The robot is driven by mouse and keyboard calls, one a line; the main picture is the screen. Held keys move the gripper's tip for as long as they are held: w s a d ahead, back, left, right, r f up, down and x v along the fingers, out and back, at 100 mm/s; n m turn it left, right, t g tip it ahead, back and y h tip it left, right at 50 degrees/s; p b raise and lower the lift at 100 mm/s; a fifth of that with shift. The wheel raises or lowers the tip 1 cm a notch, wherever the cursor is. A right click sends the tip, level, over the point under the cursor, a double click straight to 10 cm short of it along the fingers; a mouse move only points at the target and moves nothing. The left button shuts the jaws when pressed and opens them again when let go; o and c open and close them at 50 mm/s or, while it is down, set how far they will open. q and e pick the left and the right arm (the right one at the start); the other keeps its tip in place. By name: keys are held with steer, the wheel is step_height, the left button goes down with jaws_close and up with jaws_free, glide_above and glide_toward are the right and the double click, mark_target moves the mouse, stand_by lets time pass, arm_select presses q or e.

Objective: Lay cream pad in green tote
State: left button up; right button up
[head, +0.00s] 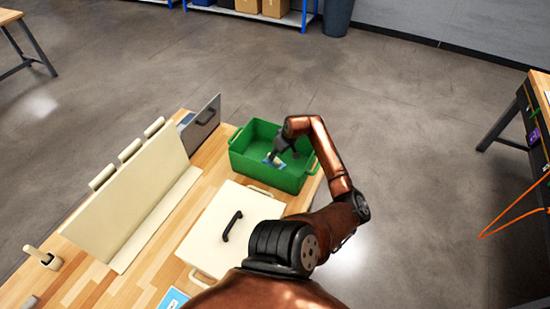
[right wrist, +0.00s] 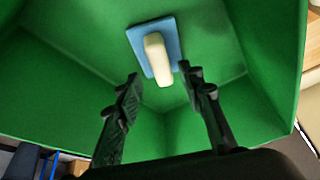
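The green tote (head: 240,145) stands at the far right corner of the wooden table. The pad, a blue plate (right wrist: 137,38) with a cream block-shaped grip (right wrist: 156,55), is inside the tote; it shows small in the head view (head: 274,159). My right gripper (right wrist: 158,75) reaches down into the tote. Its two black fingers are apart, with the cream grip between and just beyond the tips and gaps visible on both sides. Whether the pad rests flat on the tote floor is hard to tell. My left gripper is not in view.
A cream box or lid with a black handle (head: 215,240) lies in front of the tote. A tall cream panel (head: 125,200) and a grey panel with a handle (head: 202,125) stand at left. A cream peg-like piece (head: 42,258) and a blue card (head: 172,300) are nearer.

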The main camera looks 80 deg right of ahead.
steer(key=v, duration=0.7)
stand_by(0.4)
